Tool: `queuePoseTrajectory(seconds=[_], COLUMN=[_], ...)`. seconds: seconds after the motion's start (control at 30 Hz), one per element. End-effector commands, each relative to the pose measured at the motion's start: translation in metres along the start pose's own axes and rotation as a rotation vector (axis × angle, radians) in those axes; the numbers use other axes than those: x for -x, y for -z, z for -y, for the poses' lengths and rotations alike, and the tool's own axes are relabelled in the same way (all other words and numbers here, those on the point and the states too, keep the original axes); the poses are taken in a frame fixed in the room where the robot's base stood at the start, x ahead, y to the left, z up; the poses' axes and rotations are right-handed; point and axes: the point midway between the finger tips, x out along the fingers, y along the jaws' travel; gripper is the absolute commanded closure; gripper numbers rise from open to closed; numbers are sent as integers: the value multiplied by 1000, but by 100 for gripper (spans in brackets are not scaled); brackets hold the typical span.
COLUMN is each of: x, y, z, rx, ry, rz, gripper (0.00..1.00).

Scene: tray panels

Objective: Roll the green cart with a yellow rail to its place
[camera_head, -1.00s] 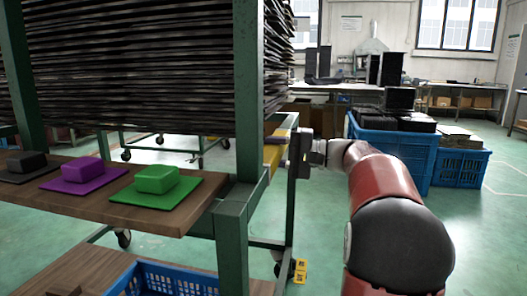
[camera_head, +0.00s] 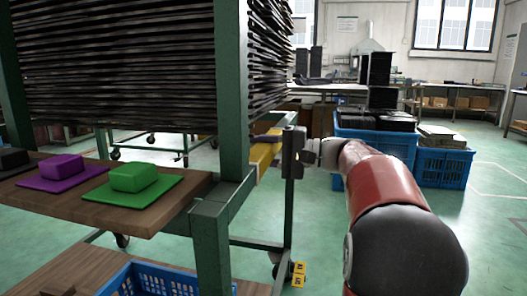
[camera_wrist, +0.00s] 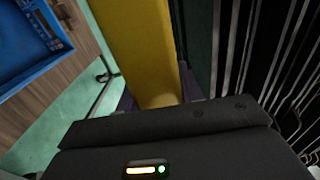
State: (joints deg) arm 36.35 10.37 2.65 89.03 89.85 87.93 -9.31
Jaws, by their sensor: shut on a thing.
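The green cart (camera_head: 232,90) stands close at the left in the head view, its frame loaded with a tall stack of dark panels (camera_head: 120,70). Its yellow rail (camera_head: 264,158) runs along the cart's right side; it also shows in the wrist view (camera_wrist: 140,45), running up from the gripper. My gripper (camera_head: 284,150) is at the rail, shut on it. In the wrist view the gripper body (camera_wrist: 165,140) covers the lower part, and the fingertips are mostly hidden. Cart wheels show low down, one near a yellow floor marker (camera_head: 298,273).
A blue crate (camera_head: 130,283) sits lower. Blue crates (camera_head: 443,167) with dark items stand to the right. Green floor is open at the right.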

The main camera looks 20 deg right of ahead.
Motion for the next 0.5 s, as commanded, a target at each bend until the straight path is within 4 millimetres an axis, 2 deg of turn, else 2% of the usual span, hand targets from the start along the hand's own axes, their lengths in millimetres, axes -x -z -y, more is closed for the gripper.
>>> queuePoseTrajectory(seconds=[0.37, 0.4, 0.5], x=[4, 4, 3], y=[4, 4, 4], z=[3, 3, 3], rx=[6, 6, 5], ry=[4, 4, 3], rz=[-18, -19, -16], gripper=[100, 62, 48])
